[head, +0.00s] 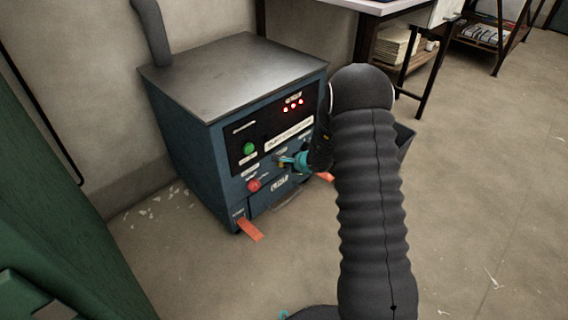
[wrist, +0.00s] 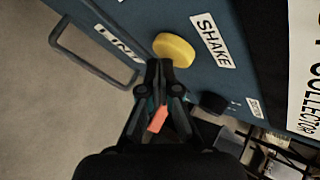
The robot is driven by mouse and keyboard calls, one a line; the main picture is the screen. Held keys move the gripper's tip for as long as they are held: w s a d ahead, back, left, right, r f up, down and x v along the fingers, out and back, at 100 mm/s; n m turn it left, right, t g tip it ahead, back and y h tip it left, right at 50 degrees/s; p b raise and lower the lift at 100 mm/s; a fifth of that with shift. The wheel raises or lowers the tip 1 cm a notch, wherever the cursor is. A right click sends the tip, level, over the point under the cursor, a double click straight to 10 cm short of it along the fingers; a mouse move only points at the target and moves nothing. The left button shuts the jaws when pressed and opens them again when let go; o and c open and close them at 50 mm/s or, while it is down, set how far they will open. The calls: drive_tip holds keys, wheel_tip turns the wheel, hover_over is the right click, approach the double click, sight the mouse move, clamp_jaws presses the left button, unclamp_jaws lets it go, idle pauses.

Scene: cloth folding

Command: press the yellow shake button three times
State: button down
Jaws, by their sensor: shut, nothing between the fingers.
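The yellow button (wrist: 175,49) is round and sits on the blue cabinet front beside the SHAKE label (wrist: 212,41) in the wrist view. My gripper (wrist: 160,66) is shut and empty, with its fingertips at the button's near edge in that view. I cannot tell whether they touch it or how far it is pushed in. In the head view my gripper (head: 287,160) is at the cabinet front, right of the red button (head: 253,185), and mostly hides the yellow button. The blue cabinet (head: 190,135) has a grey metal top and a black panel.
A drawer with a metal handle (wrist: 92,58) is beside the yellow button. A black knob (wrist: 212,103) is on its other side. A table (head: 372,6) stands behind; the floor at right is clear.

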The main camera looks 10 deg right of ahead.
drive_tip(key=shift+w+a, duration=0.4)
drive_tip(key=shift+w, duration=0.1)
idle(0.7)
drive_tip(key=shift+s+d, duration=0.1)
drive_tip(key=shift+s+d+b, duration=0.65)
drive_tip(key=shift+s+b, duration=0.25)
drive_tip(key=shift+b, duration=0.15)
drive_tip(key=s+d+b, duration=0.1)
drive_tip(key=s, duration=0.1)
drive_tip(key=s+d+b, duration=0.2)
idle(0.4)
idle(1.8)
